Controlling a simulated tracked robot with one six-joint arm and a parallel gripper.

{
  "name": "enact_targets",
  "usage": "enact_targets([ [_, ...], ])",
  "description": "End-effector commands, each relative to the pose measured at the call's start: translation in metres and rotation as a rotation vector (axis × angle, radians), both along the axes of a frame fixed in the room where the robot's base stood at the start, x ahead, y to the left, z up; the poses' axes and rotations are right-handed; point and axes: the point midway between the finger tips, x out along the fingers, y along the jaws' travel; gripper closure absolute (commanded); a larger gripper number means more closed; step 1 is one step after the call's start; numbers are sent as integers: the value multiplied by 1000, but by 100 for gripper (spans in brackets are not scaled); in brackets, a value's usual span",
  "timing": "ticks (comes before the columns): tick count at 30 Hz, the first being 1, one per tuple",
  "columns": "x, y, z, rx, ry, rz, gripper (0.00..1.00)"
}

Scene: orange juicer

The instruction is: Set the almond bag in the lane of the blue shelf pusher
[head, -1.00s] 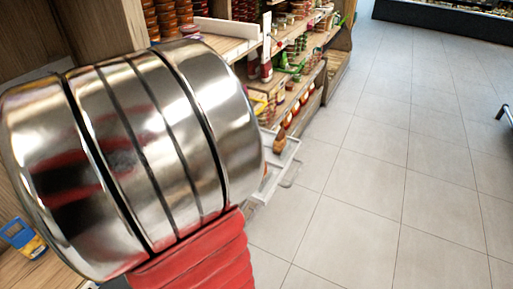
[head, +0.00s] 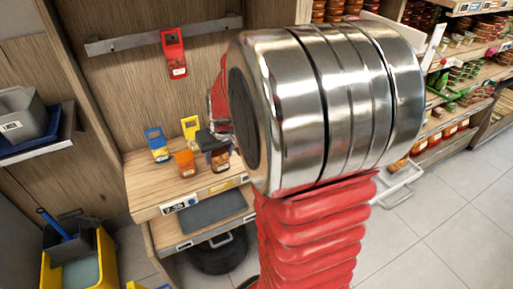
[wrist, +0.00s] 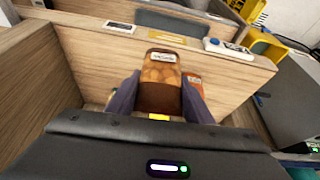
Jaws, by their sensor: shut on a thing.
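The almond bag (wrist: 161,75), brown with a white label, is between my gripper's two dark fingers (wrist: 160,100) in the wrist view. My gripper is shut on it. In the head view the bag (head: 220,161) is at the right end of the small wooden shelf (head: 165,190); I cannot tell whether it touches the shelf. The blue shelf pusher (head: 157,144) stands at the shelf's left, with a yellowish front. The blue pusher does not show in the wrist view. My arm hides the area right of the bag.
A red one (head: 174,55) hangs on the wall rail (head: 125,42). A yellow bucket (head: 85,272) stands lower left.

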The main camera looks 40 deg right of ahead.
Motion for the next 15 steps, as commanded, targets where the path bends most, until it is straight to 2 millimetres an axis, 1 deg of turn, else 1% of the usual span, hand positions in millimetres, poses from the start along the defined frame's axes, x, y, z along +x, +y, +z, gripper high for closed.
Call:
enact_targets([
  [1, 8, 12, -4, 0, 1, 20, 76],
  [5, 29, 45, -13, -1, 2, 62, 76],
  [6, 36, 56, -16, -1, 1, 76, 76],
  [11, 58, 102, -28, -1, 0, 130, 76],
  [15, 73, 144, -38, 0, -4, 176, 76],
])
